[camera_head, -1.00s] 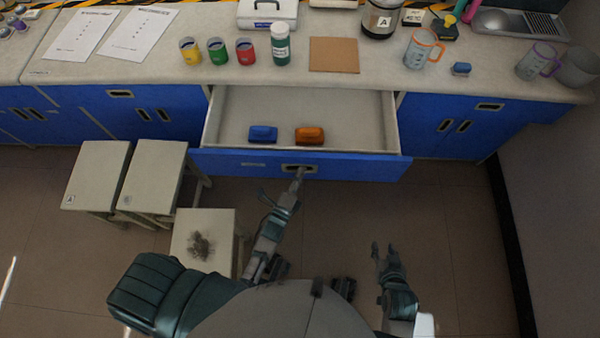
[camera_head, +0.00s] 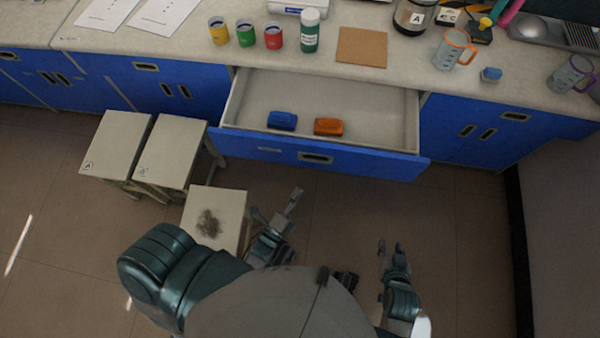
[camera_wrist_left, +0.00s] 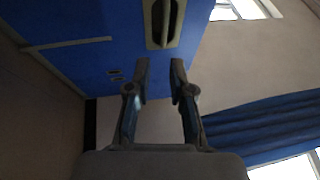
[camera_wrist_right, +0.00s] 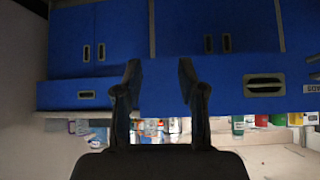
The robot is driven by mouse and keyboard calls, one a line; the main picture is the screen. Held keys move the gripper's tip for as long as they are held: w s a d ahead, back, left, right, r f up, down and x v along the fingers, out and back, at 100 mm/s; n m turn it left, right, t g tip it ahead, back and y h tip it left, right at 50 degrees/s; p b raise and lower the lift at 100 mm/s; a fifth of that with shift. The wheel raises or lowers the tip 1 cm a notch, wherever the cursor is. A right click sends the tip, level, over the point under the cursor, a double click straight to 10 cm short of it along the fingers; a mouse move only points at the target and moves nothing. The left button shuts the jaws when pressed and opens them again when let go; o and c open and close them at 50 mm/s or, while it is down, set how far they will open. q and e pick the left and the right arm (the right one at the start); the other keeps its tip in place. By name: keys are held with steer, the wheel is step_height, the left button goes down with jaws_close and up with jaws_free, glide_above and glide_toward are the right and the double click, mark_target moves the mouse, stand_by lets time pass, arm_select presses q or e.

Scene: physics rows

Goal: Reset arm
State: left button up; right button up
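My left gripper (camera_head: 292,200) is apart from the open drawer's front, below its handle (camera_head: 316,158) in the head view. In the left wrist view its two fingers (camera_wrist_left: 160,68) stand apart with nothing between them, and a recessed handle shows beyond the tips. My right gripper (camera_head: 390,246) is low at the right, over the floor and away from the drawer. In the right wrist view its fingers (camera_wrist_right: 159,72) are wide apart and empty, facing the blue cabinets (camera_wrist_right: 110,45).
The drawer (camera_head: 355,104) is pulled out and holds a blue block (camera_head: 282,121) and an orange block (camera_head: 328,126). Stools (camera_head: 116,143) stand at the left, one (camera_head: 230,203) close to my left arm. Cups and a bottle (camera_head: 310,32) stand on the counter (camera_head: 190,45).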

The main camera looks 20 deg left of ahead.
stand_by(0.5)
arm_select(q)
steer(key=s+a+f+n+g+y+p, duration=0.1)
steer(key=s+a+f+n+g+p, duration=0.1)
steer(key=f+n+g+p, duration=0.4)
steer(key=s+a+f+n+g+y+p, duration=0.1)
steer(key=s+f+n+g+p, duration=0.15)
steer(key=f+n+g, duration=0.35)
steer(key=s+a+f+n+g+p, duration=0.1)
steer(key=s+f+n+g, duration=0.2)
steer(key=s, duration=0.3)
steer(key=s+a+f+n+g+p, duration=0.1)
steer(key=s+a+f+n+g, duration=0.1)
steer(key=s, duration=0.5)
step_height(320, 180, down, 2)
steer(key=shift+s+a+f+n+g, duration=0.1)
steer(key=shift+s+a+n+g, duration=0.15)
steer(key=shift+n+g, duration=0.25)
arm_select(e)
steer(key=s+d+f+g, duration=0.2)
steer(key=s+f, duration=0.5)
steer(key=f, duration=0.4)
steer(key=s+d+f+g+h, duration=0.1)
steer(key=s+f+g, duration=0.4)
steer(key=f, duration=0.6)
steer(key=shift+s+d+f+h, duration=0.15)
steer(key=shift+s+d+h, duration=0.25)
steer(key=shift+s, duration=0.75)
steer(key=shift+d, duration=0.1)
